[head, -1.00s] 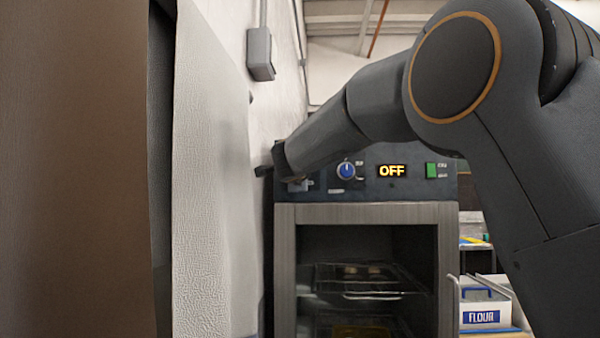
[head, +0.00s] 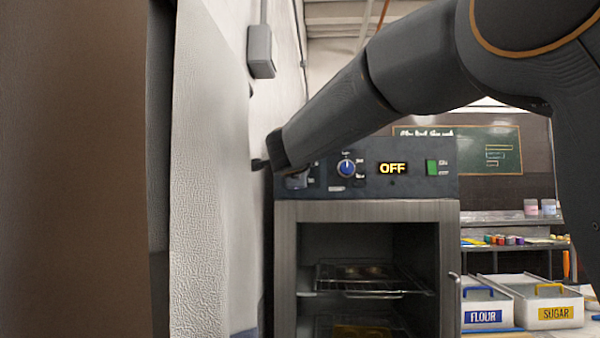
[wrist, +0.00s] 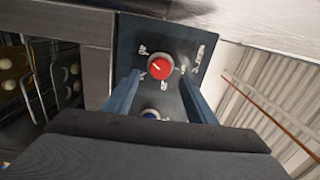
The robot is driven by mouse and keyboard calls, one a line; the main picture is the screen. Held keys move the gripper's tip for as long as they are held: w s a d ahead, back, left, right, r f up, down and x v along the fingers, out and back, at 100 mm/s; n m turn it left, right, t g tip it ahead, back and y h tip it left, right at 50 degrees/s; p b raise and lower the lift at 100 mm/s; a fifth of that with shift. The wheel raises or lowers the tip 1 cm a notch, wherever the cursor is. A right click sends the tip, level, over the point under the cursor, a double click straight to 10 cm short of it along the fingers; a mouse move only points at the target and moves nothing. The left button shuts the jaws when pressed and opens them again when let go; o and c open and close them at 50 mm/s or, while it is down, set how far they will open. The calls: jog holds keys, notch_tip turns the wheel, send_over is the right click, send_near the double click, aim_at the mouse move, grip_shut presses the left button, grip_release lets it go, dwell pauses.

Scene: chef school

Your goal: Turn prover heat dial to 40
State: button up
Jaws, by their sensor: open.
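The prover (head: 285,260) stands ahead in the head view, its control panel (head: 410,185) on top. The panel has a blue dial (head: 346,168), a lit display (head: 392,169) reading OFF and a green switch (head: 432,168). In the wrist view a red dial (wrist: 160,67) with a white pointer mark faces me, with the blue dial (wrist: 150,113) partly hidden below it. My gripper (wrist: 160,77) is open, one finger on each side of the red dial. I cannot tell whether they touch it. In the head view my arm hides the red dial.
A white wall with a grey box (head: 261,52) runs close along the left. Prover racks (head: 370,280) hold trays. Flour (head: 488,305) and sugar (head: 550,303) bins stand to the right. A chalkboard (head: 490,150) hangs behind.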

jog(key=shift+s, duration=1.1)
jog(key=shift+f, duration=0.1)
jog(key=s+d+f+n+g+y, duration=0.1)
jog(key=s+d+f+n+g, duration=0.2)
jog(key=f, duration=0.8)
jog(key=s+d+f+n+g+y, duration=0.1)
jog(key=s+d+f+n+g, duration=0.3)
jog(key=f, duration=0.8)
jog(key=s+d+f+n+y, duration=0.15)
jog(key=f+n, duration=0.35)
jog(key=f, duration=0.6)
jog(key=s+d+f+n+g+h, duration=0.1)
jog(key=s+d+f+n+g, duration=0.2)
jog(key=s+f, duration=0.8)
jog(key=s+d+f+n+g+h, duration=0.2)
jog(key=s+d+f+g, duration=0.5)
jog(key=s+d+f, duration=0.5)
jog(key=s, duration=0.6)
jog(key=shift+s+n, duration=0.2)
jog(key=shift+n, duration=0.2)
